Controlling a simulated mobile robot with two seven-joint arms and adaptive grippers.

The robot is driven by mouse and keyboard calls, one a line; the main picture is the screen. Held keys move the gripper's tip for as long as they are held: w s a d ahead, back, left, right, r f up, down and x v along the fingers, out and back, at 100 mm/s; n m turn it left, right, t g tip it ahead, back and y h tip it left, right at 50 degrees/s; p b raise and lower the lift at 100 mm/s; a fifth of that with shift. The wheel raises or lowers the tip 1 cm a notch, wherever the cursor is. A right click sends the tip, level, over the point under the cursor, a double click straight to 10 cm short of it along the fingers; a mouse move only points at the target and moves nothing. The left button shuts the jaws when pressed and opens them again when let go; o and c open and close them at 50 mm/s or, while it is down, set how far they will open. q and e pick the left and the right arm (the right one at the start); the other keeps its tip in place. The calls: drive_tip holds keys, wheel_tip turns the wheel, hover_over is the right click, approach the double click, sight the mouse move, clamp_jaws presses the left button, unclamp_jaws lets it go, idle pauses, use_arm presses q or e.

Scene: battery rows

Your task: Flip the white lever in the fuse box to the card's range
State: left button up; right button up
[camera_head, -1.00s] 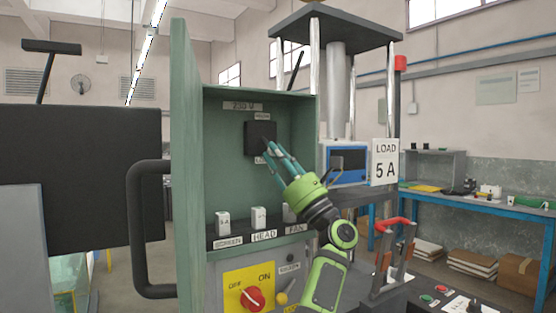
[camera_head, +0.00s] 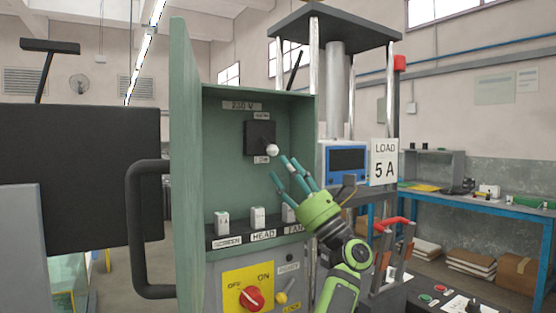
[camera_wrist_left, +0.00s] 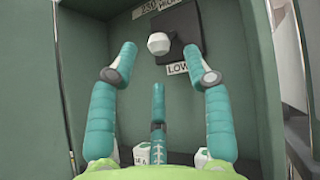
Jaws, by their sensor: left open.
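The lever's white knob (camera_head: 272,150) stands out from a black plate (camera_head: 256,135) on the fuse box's back wall. In the head view it sits at the plate's lower right, near the lower label. In the left wrist view the knob (camera_wrist_left: 159,43) is above the "LOW" label (camera_wrist_left: 177,68); the upper label is partly cut off. The white card (camera_head: 385,162) reads "LOAD 5 A". My left gripper (camera_head: 285,173) is open and empty, below the knob and apart from it. Its fingers (camera_wrist_left: 158,85) spread below and beside the knob in the wrist view. My right gripper is out of view.
The green fuse box door (camera_head: 187,160) stands open at the left, with a black handle (camera_head: 140,230). Fuses marked SCREEN (camera_head: 222,222), HEAD (camera_head: 258,217) and FAN (camera_head: 289,213) line the bottom. A red OFF/ON knob (camera_head: 252,298) and a yellow latch (camera_head: 282,297) are below.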

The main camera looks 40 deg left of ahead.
use_arm(q)
drive_tip(key=v, duration=0.7)
drive_tip(key=shift+d, duration=0.2)
drive_tip(key=shift+f, duration=0.15)
